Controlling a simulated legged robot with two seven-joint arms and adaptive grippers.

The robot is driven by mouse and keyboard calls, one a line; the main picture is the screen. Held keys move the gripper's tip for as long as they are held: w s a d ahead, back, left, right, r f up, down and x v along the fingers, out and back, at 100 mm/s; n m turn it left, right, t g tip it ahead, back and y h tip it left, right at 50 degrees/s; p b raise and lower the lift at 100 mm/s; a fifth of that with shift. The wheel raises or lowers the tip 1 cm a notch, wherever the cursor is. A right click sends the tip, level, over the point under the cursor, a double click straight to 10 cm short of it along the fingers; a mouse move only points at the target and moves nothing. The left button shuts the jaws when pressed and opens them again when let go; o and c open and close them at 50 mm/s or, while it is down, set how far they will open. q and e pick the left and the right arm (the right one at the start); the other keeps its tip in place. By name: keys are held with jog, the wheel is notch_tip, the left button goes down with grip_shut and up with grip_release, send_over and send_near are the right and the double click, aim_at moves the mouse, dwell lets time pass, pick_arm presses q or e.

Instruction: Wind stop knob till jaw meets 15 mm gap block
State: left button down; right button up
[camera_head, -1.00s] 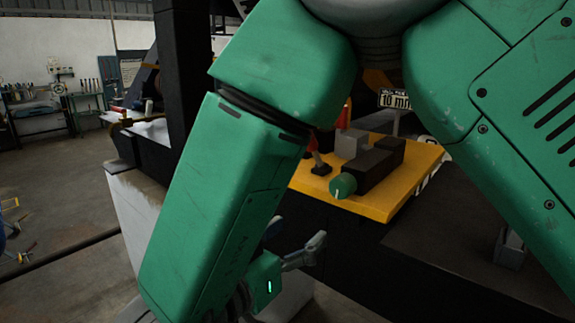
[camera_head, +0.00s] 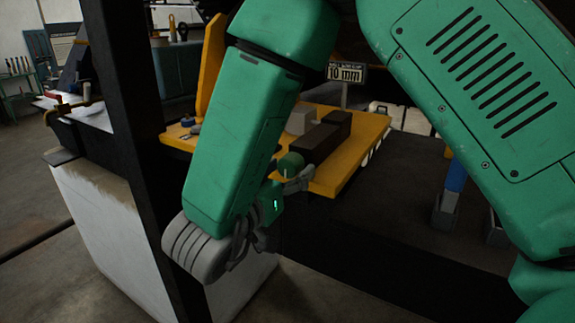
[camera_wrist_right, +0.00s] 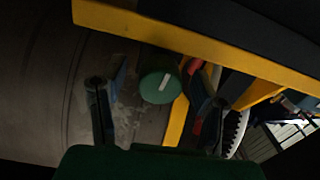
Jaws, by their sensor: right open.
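The stop knob (camera_head: 291,165) is a green cylinder on the near end of a dark block (camera_head: 318,142) on a yellow plate (camera_head: 350,160). A grey block (camera_head: 300,121) stands behind it; I cannot tell which part is the jaw or the gap block. My right gripper (camera_head: 292,183) is open, just below and beside the knob. In the right wrist view the knob (camera_wrist_right: 159,85), with a pale line on its face, shows between the two spread fingers (camera_wrist_right: 157,97), apart from both. My left gripper is not in view.
A sign (camera_head: 345,73) behind the plate reads 10 mm. A dark post (camera_head: 128,130) and a white cabinet (camera_head: 110,225) stand left of my right arm.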

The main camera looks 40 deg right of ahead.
jog(key=shift+d, duration=0.2)
jog(key=shift+a, duration=0.25)
jog(key=shift+a+r, duration=0.1)
jog(key=shift+a, duration=0.05)
jog(key=c, duration=1.1)
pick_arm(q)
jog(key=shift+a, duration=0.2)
pick_arm(e)
jog(key=shift+c, duration=0.2)
jog(key=m+b, duration=0.2)
jog(key=m, duration=0.1)
jog(key=shift+m+b, duration=0.4)
jog(key=shift+m, duration=0.3)
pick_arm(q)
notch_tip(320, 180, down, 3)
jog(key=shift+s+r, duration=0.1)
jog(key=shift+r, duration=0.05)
pick_arm(e)
jog(key=shift+w, duration=0.1)
